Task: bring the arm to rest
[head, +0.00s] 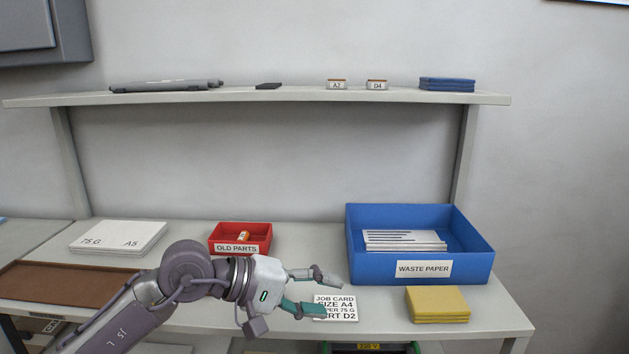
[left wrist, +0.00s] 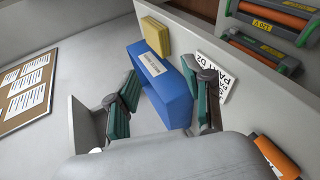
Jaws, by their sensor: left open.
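My left gripper (head: 318,290) comes in from the left in the head view and hangs over the front of the bench. Its fingers are apart, with nothing between them. It also shows in the left wrist view (left wrist: 165,105), open and empty. The job card (head: 336,301) lies on the bench just beyond and partly behind the fingers; it reads size A4 and part D2, with some text hidden by the gripper. The job card also shows in the left wrist view (left wrist: 222,72). My right gripper is not in view.
A blue waste paper bin (head: 470,262) with paper and a yellow stack (head: 437,304) stand at the right. A red old parts bin (head: 240,238), a white paper pack (head: 118,238) and a brown tray (head: 50,284) are at the left. A shelf (head: 300,96) spans the back.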

